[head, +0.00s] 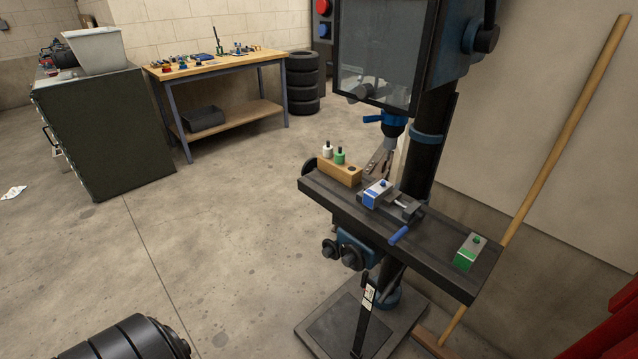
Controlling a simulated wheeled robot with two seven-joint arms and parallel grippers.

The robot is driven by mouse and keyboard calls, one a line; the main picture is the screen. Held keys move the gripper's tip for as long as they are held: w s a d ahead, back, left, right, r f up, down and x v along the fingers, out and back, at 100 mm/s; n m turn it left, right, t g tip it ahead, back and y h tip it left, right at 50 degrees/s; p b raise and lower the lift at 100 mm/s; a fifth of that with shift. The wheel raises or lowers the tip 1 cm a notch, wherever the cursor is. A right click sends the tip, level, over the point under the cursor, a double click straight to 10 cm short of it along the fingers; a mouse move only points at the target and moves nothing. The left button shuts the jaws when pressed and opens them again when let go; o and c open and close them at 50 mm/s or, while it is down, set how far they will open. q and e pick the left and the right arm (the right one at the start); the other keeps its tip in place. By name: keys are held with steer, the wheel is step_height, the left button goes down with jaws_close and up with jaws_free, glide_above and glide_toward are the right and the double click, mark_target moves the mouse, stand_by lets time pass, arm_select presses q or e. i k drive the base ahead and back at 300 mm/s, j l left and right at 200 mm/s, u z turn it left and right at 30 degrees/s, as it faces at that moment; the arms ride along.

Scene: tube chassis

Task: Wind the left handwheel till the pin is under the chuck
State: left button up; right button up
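A drill press stands at the centre right. Its spindle (393,128) has a blue collar, and a narrow grey chuck or bit (388,152) hangs below it. A vise (398,205) with a blue handle sits on the dark table (440,250). A blue and white block (376,193) at the vise carries a small blue pin (383,183), which looks in front of and below the chuck; exact alignment cannot be told. A dark round wheel (309,166) shows partly behind the table's left end. Dark knobs (330,249) are under the table. Neither gripper is in view.
A wooden block (340,171) with white and green bottle-like pieces stands on the table's left, a green and grey block (469,251) on its right. A wooden pole (560,150) leans at the right. A workbench (215,63), tyres (302,82) and cabinet (105,135) stand behind.

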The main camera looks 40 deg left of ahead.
mark_target(311, 162)
steer(key=j+u, duration=0.15)
steer(key=i+j+z, duration=0.35)
steer(key=j, duration=0.95)
steer(key=j+z, duration=0.3)
steer(key=j, duration=1)
steer(key=j+z, duration=0.35)
steer(key=j, duration=1.05)
steer(key=i, duration=0.05)
